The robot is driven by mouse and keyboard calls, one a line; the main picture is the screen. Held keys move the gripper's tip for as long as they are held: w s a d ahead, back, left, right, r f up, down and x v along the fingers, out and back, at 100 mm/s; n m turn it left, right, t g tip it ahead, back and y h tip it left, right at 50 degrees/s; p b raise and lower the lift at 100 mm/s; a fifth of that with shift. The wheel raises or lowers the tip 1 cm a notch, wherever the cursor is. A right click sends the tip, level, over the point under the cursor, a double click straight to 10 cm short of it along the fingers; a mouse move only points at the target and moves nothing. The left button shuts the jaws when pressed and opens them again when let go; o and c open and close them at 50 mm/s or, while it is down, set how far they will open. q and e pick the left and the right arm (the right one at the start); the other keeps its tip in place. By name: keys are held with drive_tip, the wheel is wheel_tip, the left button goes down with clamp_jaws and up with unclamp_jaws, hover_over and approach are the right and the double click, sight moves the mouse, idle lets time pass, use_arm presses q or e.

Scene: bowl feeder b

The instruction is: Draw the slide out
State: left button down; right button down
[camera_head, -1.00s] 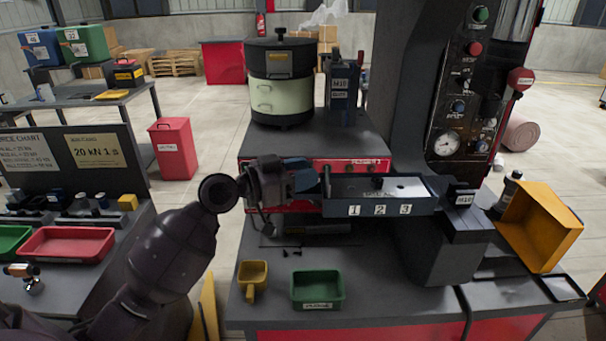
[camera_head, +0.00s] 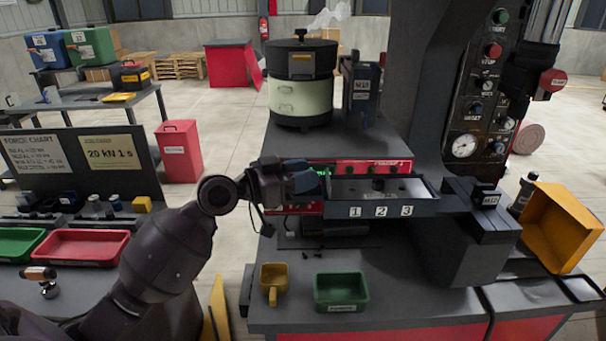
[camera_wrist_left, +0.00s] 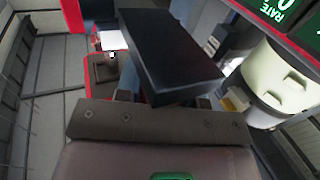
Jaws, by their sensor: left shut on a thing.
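The slide (camera_head: 381,208) is a shallow dark tray with a blue-grey front marked 1, 2 and 3. It sits level at the middle of the head view, between my left gripper and the press. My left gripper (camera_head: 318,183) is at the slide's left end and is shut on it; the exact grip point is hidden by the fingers. In the left wrist view a large dark block fills the middle, and I cannot tell what it is. My right gripper is not in view.
The bowl feeder (camera_head: 302,95) stands on the bench behind the slide. The press block (camera_head: 475,240) is at the slide's right end. A green tray (camera_head: 341,291), a yellow scoop (camera_head: 273,283) and a tilted yellow bin (camera_head: 560,228) are nearby. Open floor lies left of the bench.

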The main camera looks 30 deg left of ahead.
use_arm(q)
drive_tip(key=shift+a, duration=0.1)
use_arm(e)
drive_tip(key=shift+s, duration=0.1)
use_arm(q)
drive_tip(key=c, duration=1.2)
unclamp_jaws()
drive_tip(key=o, duration=0.4)
drive_tip(key=shift+s+a, duration=0.2)
drive_tip(key=shift+w+d, duration=0.1)
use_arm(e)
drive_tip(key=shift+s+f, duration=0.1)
use_arm(q)
drive_tip(key=shift+s, duration=0.2)
drive_tip(key=shift+b+v, duration=1.05)
drive_tip(key=shift+v, duration=4.2)
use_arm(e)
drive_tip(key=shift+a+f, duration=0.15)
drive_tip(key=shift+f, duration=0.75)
